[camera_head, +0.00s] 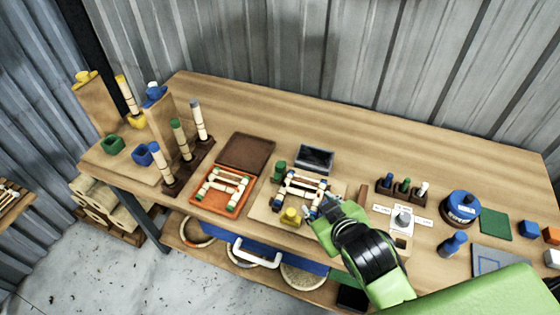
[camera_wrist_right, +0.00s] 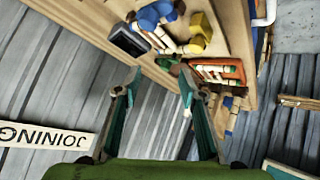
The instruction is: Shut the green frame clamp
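The green frame clamp (camera_head: 279,171) stands at the back left corner of a light wooden frame (camera_head: 304,186) on a board on the bench. In the right wrist view the green clamp (camera_wrist_right: 166,63) is small and partly hidden, so I cannot tell whether it is open or shut. A yellow clamp (camera_head: 291,216) stands at the frame's front. My right gripper (camera_head: 325,207) is at the frame's front right, apart from the green clamp. Its two fingers are spread in the right wrist view (camera_wrist_right: 158,82), with nothing between them. My left gripper is out of view.
An orange tray (camera_head: 208,205) with another frame lies left, beside a brown panel (camera_head: 247,151). A dark tray (camera_head: 315,158) is behind the frame. A peg rack (camera_head: 402,192) and blue round container (camera_head: 461,208) stand right. The back of the bench is clear.

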